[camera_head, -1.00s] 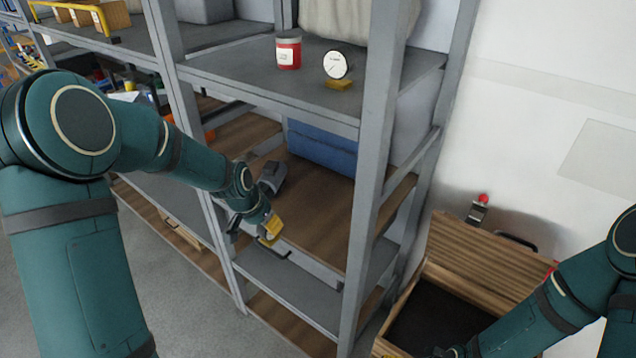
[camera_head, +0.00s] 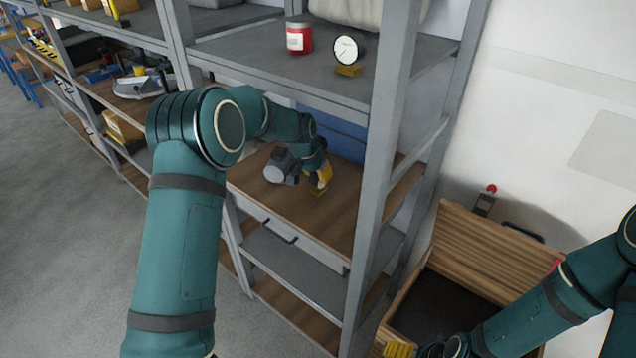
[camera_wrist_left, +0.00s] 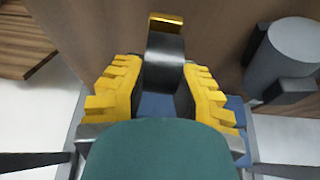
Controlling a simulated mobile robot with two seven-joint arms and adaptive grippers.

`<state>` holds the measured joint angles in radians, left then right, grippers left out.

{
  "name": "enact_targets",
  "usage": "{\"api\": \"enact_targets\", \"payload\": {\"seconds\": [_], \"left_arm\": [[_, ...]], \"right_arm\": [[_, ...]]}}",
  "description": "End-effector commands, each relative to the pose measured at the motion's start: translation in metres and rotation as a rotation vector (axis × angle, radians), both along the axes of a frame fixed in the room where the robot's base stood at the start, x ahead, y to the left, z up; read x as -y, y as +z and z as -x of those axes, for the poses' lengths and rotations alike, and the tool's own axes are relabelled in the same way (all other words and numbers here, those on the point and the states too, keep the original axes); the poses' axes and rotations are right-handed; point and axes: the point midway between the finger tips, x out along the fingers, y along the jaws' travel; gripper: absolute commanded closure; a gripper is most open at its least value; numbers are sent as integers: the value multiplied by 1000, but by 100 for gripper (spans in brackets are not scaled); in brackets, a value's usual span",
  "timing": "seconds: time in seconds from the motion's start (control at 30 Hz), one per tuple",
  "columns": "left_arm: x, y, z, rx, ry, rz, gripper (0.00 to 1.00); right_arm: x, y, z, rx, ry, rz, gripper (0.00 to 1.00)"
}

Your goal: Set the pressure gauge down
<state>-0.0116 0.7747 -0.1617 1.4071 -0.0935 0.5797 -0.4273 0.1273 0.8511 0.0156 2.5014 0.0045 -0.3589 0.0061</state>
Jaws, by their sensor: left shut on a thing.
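My left gripper (camera_head: 320,180) is over the wooden middle shelf (camera_head: 310,215). In the left wrist view its yellow fingers (camera_wrist_left: 165,95) are shut on a dark round pressure gauge (camera_wrist_left: 165,60), with a brass end (camera_wrist_left: 165,20) pointing away from the hand. In the head view the gripper mostly hides this gauge; a small brass part (camera_head: 317,192) shows below the fingers, close to the shelf. I cannot tell whether it touches the board. My right gripper (camera_head: 402,349) is at the bottom edge by the wooden crate, partly cut off; its opening is unclear.
A grey motor-like part (camera_head: 281,166) lies just left of the gripper. A blue bin (camera_head: 345,138) stands behind. Another white-faced gauge (camera_head: 346,50) and a red can (camera_head: 299,37) stand on the upper shelf. A rack post (camera_head: 375,190) rises at right. The shelf front is clear.

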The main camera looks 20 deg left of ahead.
Motion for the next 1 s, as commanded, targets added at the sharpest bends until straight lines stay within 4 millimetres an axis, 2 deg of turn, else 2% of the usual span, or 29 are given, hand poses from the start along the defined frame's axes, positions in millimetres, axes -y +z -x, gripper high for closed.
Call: {"api": "enact_targets", "payload": {"seconds": [0.1, 0.23, 0.63, 0.67, 0.7, 1.0], "left_arm": [[0, -19, 0, -3, 0, 0, 100], [0, -34, 0, 0, 0, 0, 100], [0, -39, 0, 2, 0, 1, 100], [0, -39, 0, 0, 0, 0, 62], [0, -39, 0, 0, 0, 0, 49], [0, -38, 0, 1, 0, 0, 49]], "right_arm": [[0, -3, 1, -1, 0, 0, 0], [0, -5, 1, -3, 2, 0, 0], [0, -8, 2, -5, 4, -1, 0], [0, -8, 2, -6, 4, -2, 0], [0, -7, 2, -6, 4, -2, 0], [0, -7, 2, -5, 4, -1, 0]]}}
